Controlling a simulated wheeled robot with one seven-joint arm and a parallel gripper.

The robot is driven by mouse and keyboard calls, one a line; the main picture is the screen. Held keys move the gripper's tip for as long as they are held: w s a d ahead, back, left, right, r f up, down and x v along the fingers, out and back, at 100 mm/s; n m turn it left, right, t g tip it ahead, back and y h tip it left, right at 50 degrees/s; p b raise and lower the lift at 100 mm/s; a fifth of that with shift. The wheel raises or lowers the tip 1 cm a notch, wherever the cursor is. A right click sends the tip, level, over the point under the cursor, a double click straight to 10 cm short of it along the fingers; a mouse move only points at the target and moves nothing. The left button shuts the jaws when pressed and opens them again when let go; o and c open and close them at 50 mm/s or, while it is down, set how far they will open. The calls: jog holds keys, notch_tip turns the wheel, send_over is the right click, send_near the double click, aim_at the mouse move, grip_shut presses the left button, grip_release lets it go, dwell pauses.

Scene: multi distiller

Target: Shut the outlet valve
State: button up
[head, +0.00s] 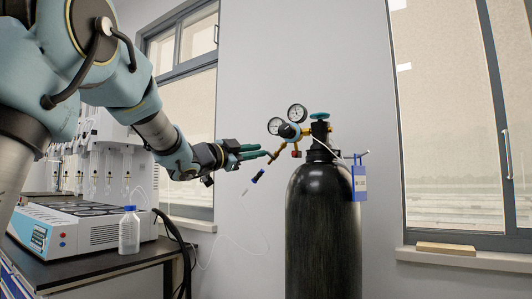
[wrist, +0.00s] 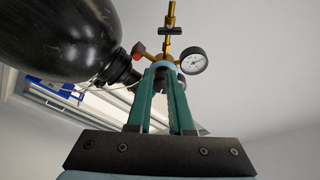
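The gas cylinder's regulator (head: 289,131) carries two round gauges and yellow brass fittings. In the wrist view, a black crossbar handle (wrist: 171,31) sits on the brass stem (wrist: 174,14). I cannot tell whether it is open or shut. A red knob (wrist: 138,51) is at its left, and one gauge (wrist: 193,61) is at its right. My gripper (head: 267,154) has its green fingers apart, with the tips close to the outlet branch. The wrist view also shows the fingers (wrist: 162,72); contact is unclear.
The black cylinder (head: 322,220) stands upright below, with a green handwheel (head: 319,116) on top and a blue tag (head: 360,184). A thin clear hose (head: 245,250) hangs at left. A bench (head: 110,270) with a bottle (head: 129,230) stands farther left.

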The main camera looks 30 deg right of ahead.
aim_at(271, 156)
jog(key=o, duration=0.3)
jog(key=shift+w+d+r+n+t+y+p, duration=0.15)
jog(key=shift+n+t+y+p, duration=0.2)
jog(key=shift+n+y, duration=0.2)
jog(key=shift+w+d+r+n+t+y+p, duration=0.15)
jog(key=shift+n+t+y+p, duration=0.2)
jog(key=shift+n, duration=0.3)
jog(key=o, duration=0.3)
jog(key=shift+w+a+f+n+t+y, duration=0.35)
jog(key=shift+w+n+t+y, duration=0.15)
jog(key=shift+n+t+y, duration=0.15)
jog(key=shift+o, duration=0.7)
jog(key=shift+w+d+y, duration=0.1)
jog(key=shift+w+y, duration=0.05)
jog(key=shift+y, duration=0.1)
jog(key=shift+o, duration=0.9)
jog(key=p+x, duration=0.2)
jog(key=x, duration=0.8)
jog(key=shift+w+d, duration=0.1)
jog(key=shift+d, duration=0.05)
jog(key=shift+c, duration=0.4)
grip_shut()
